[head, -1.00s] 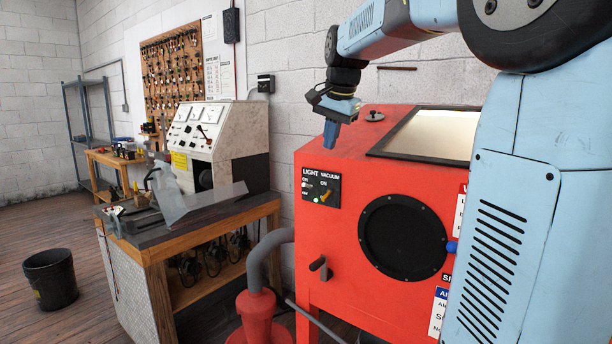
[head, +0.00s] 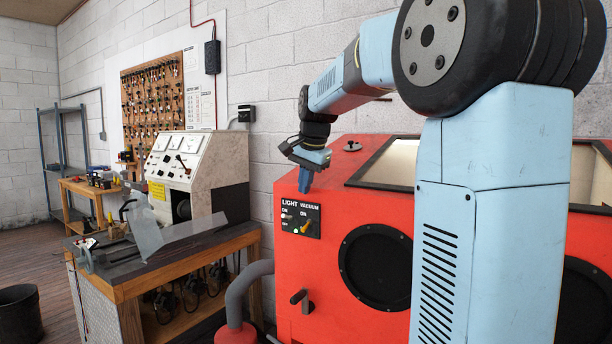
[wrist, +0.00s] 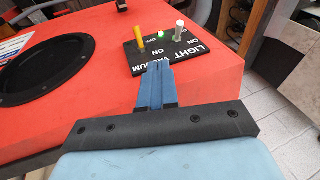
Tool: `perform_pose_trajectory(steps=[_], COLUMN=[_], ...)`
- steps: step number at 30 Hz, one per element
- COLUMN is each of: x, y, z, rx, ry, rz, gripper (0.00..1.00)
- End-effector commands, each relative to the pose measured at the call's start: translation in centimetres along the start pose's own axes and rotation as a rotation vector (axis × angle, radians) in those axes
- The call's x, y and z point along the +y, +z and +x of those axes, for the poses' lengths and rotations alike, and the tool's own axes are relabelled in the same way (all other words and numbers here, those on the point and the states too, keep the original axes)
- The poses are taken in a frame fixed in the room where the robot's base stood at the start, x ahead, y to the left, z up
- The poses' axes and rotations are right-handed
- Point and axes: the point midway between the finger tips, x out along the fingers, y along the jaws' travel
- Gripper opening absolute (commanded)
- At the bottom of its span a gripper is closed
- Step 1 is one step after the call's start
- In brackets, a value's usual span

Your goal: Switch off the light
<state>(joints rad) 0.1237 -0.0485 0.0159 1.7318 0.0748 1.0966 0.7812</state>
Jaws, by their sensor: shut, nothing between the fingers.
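The black switch panel (head: 301,219) is on the red cabinet's front face, marked LIGHT and VACUUM. The light switch is a pale toggle (head: 288,215) at the panel's left; it also shows in the wrist view (wrist: 179,30). The vacuum switch is a yellow toggle (head: 306,226), also in the wrist view (wrist: 140,38). A small green spot (wrist: 160,35) lies between them. I cannot tell the light toggle's position for sure. My gripper (head: 305,190) is shut and empty, just above the panel; its blue fingers (wrist: 158,68) point at the panel's lettered edge. Contact cannot be told.
The red cabinet (head: 300,262) has a bright window (head: 392,165) on top, a round black port (head: 375,268) and a black handle (head: 301,299). A workbench (head: 180,262) with a white test machine (head: 200,165) stands left. A black bin (head: 20,315) is on the floor.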

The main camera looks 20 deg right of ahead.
Motion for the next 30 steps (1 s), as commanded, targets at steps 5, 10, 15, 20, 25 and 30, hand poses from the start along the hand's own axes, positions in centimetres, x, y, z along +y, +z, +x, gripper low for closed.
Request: perform_pose_trajectory(steps=[5,10,15,20,25,30], x=[0.0,-0.7,-2.0,-2.5,-2.6,-2.6], y=[0.0,0.4,0.9,1.2,1.3,1.3], z=[3.3,5.7,7.0,7.5,7.6,7.6], rx=[-0.002,-0.002,0.0,0.0,0.0,0.0], ry=[0.002,0.001,0.0,0.0,0.0,0.0], rz=[0.0,-0.002,-0.001,0.0,0.001,0.0], gripper=[0.0,0.0,0.0,0.0,0.0,0.0])
